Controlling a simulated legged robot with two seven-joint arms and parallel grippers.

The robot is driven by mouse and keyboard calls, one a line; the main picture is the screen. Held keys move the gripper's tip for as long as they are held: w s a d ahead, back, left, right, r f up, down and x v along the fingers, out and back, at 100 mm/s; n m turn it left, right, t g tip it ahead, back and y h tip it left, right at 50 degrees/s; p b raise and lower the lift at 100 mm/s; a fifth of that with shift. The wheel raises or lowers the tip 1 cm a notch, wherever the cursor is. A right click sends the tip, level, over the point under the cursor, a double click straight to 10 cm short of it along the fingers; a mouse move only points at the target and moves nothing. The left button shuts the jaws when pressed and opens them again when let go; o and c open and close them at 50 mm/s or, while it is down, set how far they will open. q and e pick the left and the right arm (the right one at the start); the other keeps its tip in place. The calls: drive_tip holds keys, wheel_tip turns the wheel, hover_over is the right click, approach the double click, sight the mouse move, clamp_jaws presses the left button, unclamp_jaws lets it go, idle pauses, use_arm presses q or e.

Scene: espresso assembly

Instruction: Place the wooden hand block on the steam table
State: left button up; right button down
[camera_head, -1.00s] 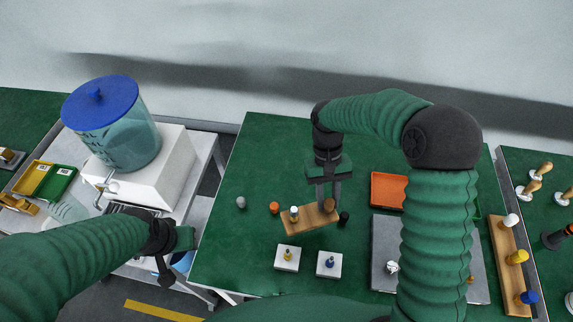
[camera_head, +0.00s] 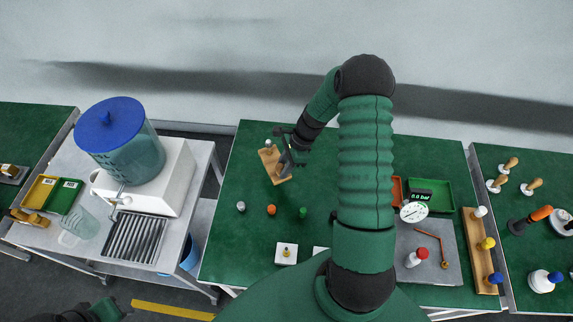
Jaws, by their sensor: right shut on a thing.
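The wooden hand block (camera_head: 270,168) is a small tan board over the back left part of the green middle table (camera_head: 225,250). It lies slanted, with a pale-topped peg at its far end. My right gripper (camera_head: 284,161) is shut on the block, coming in from the right. I cannot tell whether the block touches the tabletop. My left gripper (camera_head: 108,311) shows only in part at the bottom left edge, away from the block, and its jaws are not clear.
Grey (camera_head: 241,206), orange (camera_head: 271,210) and green (camera_head: 303,213) pegs stand in front of the block. A white base (camera_head: 286,256) is nearer. A grey plate (camera_head: 440,262) with a gauge (camera_head: 414,212) lies right. A blue-lidded dispenser (camera_head: 125,145) stands left. My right arm hides the table's middle.

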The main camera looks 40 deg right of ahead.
drive_tip(key=s+d+m+t+h+p, duration=0.1)
drive_tip(key=s+d+m+t+p, duration=0.1)
drive_tip(key=s+d+m, duration=0.35)
drive_tip(key=shift+m+h, duration=0.25)
drive_tip(key=shift+h, duration=0.05)
drive_tip(key=f, duration=0.3)
drive_tip(key=w+d+f+p, duration=0.1)
drive_tip(key=f, duration=0.2)
drive_tip(key=d+f, duration=0.1)
drive_tip(key=f, duration=0.3)
drive_tip(key=shift+w, duration=0.25)
drive_tip(key=shift+d+f, duration=0.15)
drive_tip(key=c, duration=1.3)
unclamp_jaws()
drive_tip(key=shift+o, duration=0.9)
use_arm(q)
drive_tip(key=v, duration=0.2)
drive_tip(key=w+v, duration=0.1)
drive_tip(key=v, duration=0.1)
drive_tip(key=shift+s+d+r, duration=0.1)
drive_tip(key=shift+d+r, duration=0.1)
drive_tip(key=shift+r, duration=0.05)
